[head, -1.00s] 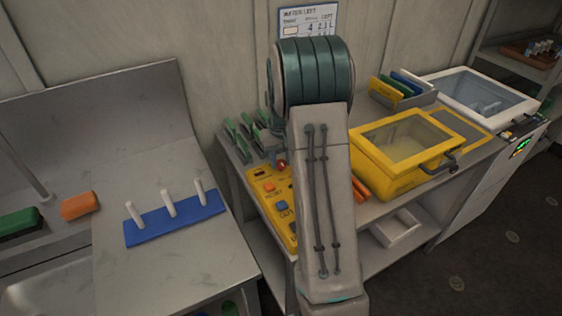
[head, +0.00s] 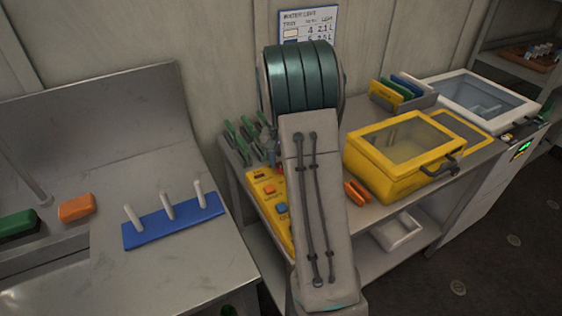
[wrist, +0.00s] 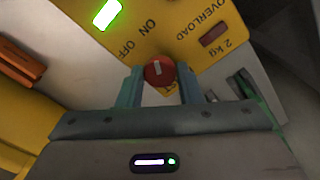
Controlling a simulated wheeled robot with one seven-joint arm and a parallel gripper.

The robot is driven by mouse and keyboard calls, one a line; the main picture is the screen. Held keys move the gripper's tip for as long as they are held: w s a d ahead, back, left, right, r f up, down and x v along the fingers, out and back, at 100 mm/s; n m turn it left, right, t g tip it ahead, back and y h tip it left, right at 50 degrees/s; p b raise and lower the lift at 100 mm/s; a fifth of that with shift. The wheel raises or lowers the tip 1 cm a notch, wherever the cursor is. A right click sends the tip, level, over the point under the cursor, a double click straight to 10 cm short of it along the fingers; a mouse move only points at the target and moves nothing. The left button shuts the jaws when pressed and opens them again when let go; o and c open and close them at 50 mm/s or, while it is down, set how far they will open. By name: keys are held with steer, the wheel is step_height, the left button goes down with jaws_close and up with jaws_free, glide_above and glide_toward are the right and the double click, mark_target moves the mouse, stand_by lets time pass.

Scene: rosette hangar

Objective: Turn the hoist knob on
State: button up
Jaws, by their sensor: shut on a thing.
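The hoist knob (wrist: 160,70) is round and red with a short white mark, on a yellow panel (wrist: 175,22) in the wrist view. The mark stands nearly upright in the picture, in line with the word ON; OFF is printed to the left of the knob. My gripper (wrist: 160,84) is shut on the knob, with one teal finger on each side. A green lamp (wrist: 107,14) glows on the panel near ON.
A yellow lidded box (head: 385,178) stands right of my arm, with orange pieces (head: 357,191) between. Green upright pieces (head: 240,143) are behind the panel. A blue pegged rack (head: 175,226) lies on the left counter. A white bin (head: 398,232) is on the lower shelf.

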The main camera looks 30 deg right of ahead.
steer(key=o, duration=1)
steer(key=shift+r, duration=0.1)
steer(key=shift+r+b, duration=0.4)
steer(key=shift+r, duration=6.45)
steer(key=shift+s, duration=0.1)
